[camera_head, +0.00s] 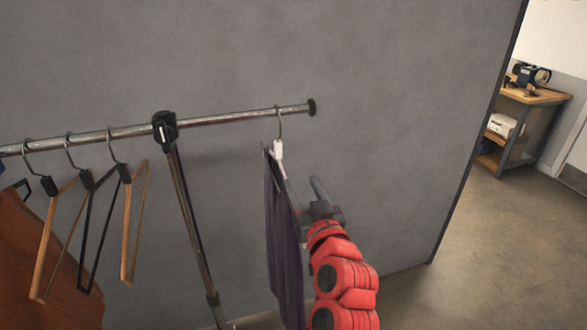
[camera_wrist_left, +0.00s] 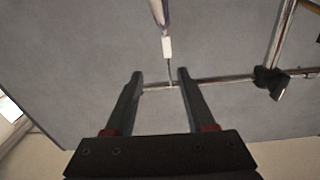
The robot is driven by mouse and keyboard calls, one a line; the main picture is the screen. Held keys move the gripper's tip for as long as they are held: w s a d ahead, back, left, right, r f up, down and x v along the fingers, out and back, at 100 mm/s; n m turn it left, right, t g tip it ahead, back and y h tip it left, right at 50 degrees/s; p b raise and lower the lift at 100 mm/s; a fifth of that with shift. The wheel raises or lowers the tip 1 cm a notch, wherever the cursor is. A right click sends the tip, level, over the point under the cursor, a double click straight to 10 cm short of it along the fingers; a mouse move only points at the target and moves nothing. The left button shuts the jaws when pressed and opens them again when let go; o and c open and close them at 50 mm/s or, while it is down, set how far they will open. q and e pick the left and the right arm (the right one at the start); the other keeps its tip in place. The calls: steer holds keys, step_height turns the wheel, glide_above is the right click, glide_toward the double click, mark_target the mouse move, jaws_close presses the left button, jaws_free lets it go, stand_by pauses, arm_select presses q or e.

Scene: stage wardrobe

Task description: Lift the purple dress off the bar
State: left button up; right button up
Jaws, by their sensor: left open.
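The purple dress (camera_head: 284,240) hangs from a hanger near the right end of the metal bar (camera_head: 225,118). The hanger's hook goes over the bar, and a white piece (camera_head: 278,150) sits at its neck. My left gripper (camera_head: 303,190) is just right of the dress, below the hook. In the left wrist view its fingers (camera_wrist_left: 160,74) are open and apart. The white hanger piece (camera_wrist_left: 167,48) appears between and just past the fingertips; contact cannot be told. My red left arm hides part of the dress's right side. My right gripper is not in view.
Wooden hangers (camera_head: 126,220) and a brown garment (camera_head: 30,262) hang left of the black-jointed rack post (camera_head: 188,215). A grey wall (camera_head: 400,100) stands close behind. Open floor (camera_head: 500,250) and a workbench (camera_head: 535,96) are at the right.

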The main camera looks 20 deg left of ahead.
arm_select(q)
steer(key=shift+s+a+r+n+g, duration=0.25)
steer(key=shift+a+n+g, duration=0.1)
steer(key=shift+n, duration=0.15)
steer(key=shift+w+a+p, duration=0.4)
steer(key=shift+w+p, duration=0.05)
steer(key=shift+w, duration=0.05)
steer(key=p, duration=0.3)
glide_toward(279, 152)
steer(key=x, duration=0.4)
steer(key=shift+a, duration=0.1)
steer(key=b+x, duration=0.2)
steer(key=x, duration=0.2)
steer(key=shift+w+f+b, duration=0.15)
steer(key=shift+w+b, duration=0.1)
steer(key=shift+b, duration=0.15)
steer(key=shift+w+a, duration=0.2)
steer(key=shift+w, duration=0.1)
steer(key=shift+w+a+r+b, duration=0.3)
steer(key=shift+b, duration=0.1)
steer(key=c, duration=0.9)
steer(key=shift+f, duration=0.1)
jaws_close()
